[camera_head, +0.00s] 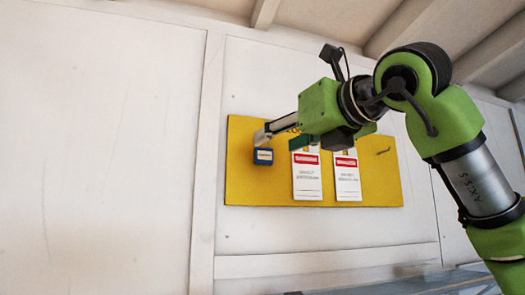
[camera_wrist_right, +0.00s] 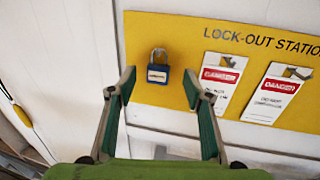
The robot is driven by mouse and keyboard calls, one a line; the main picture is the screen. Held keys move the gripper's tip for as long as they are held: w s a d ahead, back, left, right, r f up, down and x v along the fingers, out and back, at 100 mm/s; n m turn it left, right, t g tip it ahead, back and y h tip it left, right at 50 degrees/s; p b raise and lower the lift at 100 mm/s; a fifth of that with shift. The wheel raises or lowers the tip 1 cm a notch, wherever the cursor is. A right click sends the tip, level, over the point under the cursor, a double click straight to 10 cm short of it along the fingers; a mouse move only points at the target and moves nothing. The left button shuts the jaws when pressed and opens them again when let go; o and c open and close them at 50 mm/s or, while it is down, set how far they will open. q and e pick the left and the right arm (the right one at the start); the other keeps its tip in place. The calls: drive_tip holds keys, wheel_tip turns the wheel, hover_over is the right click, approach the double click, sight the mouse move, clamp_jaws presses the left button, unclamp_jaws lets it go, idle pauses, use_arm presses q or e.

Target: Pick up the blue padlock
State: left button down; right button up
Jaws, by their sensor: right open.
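The blue padlock (camera_head: 263,157) hangs at the left end of the yellow lock-out board (camera_head: 240,187). Contact is not visible. My left gripper is not in view.
Two white and red danger tags (camera_head: 306,175) (camera_head: 347,178) hang right of the padlock. An empty hook (camera_head: 383,151) is at the board's right. The board is on a pale panelled wall (camera_head: 100,140), bare to the left.

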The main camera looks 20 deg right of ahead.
sight(268, 143)
drive_tip(key=p+x, duration=0.2)
drive_tip(key=x, duration=0.1)
drive_tip(key=p+x, duration=0.1)
drive_tip(key=shift+w+a+r, duration=0.15)
drive_tip(key=shift+w+r, duration=0.1)
drive_tip(key=shift+r, duration=0.05)
drive_tip(key=shift+w, duration=0.2)
drive_tip(key=shift+f, duration=0.1)
drive_tip(key=shift+s, duration=0.15)
drive_tip(key=c, duration=1.2)
